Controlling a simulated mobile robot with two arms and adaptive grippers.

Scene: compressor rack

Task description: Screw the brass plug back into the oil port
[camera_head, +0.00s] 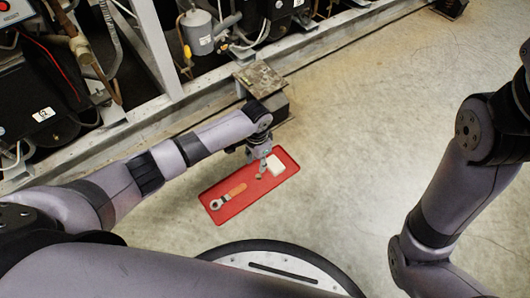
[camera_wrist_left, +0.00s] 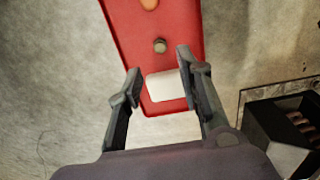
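The brass plug (camera_wrist_left: 160,45) shows as a small round brownish piece on the red tray (camera_wrist_left: 125,22) in the left wrist view. In the head view the red tray (camera_head: 233,207) lies on the floor. My left gripper (camera_head: 261,170) is above the tray's far half. In the left wrist view its two fingers (camera_wrist_left: 158,72) are spread and empty, with the plug beyond their tips and apart from them. I cannot make out the oil port among the machinery. My right arm stands at the right of the head view, but its gripper is out of sight.
The grey rack frame (camera_head: 200,105), with compressors and hoses, runs along the far left. A metal block (camera_head: 260,80) juts from it near my left wrist. The floor at right is clear.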

